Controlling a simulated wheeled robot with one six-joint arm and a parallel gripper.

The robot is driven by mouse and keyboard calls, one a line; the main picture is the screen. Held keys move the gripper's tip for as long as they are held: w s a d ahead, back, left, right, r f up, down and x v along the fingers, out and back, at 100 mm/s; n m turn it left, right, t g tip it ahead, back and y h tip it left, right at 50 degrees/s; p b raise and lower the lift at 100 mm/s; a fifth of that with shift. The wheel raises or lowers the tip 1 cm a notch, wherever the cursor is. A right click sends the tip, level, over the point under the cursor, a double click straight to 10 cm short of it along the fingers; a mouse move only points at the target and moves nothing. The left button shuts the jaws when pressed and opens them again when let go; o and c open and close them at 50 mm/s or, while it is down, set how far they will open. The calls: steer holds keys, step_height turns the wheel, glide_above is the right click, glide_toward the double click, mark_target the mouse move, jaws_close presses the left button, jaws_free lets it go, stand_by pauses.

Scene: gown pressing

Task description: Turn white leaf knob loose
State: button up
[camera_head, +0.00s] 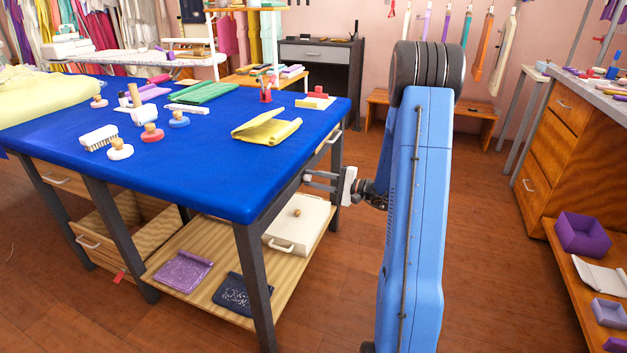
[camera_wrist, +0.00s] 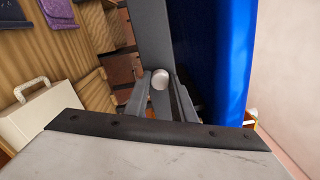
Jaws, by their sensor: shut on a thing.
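The white leaf knob (camera_wrist: 160,79) shows in the wrist view as a small pale round knob on the dark grey frame of the blue-topped table (camera_head: 215,170). My gripper (camera_wrist: 161,88) has one finger on each side of it and is shut on it. In the head view my gripper (camera_head: 309,180) reaches left to the table's right-hand side, just under the edge of the top. The knob cannot be made out in the head view. The knob's turn cannot be told.
A cream case (camera_head: 297,222) and folded cloths lie on the table's lower shelf (camera_head: 230,265). A yellow folded cloth (camera_head: 267,127) and several wooden-handled tools stand on top. A wooden drawer cabinet (camera_head: 570,140) stands at the right, with open floor (camera_head: 490,230) between.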

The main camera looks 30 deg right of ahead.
stand_by(0.3)
steer(key=o, duration=1.1)
steer(key=shift+c, duration=0.2)
steer(key=v, duration=1.7)
steer(key=shift+s+d, duration=0.2)
steer(key=shift+s, duration=0.05)
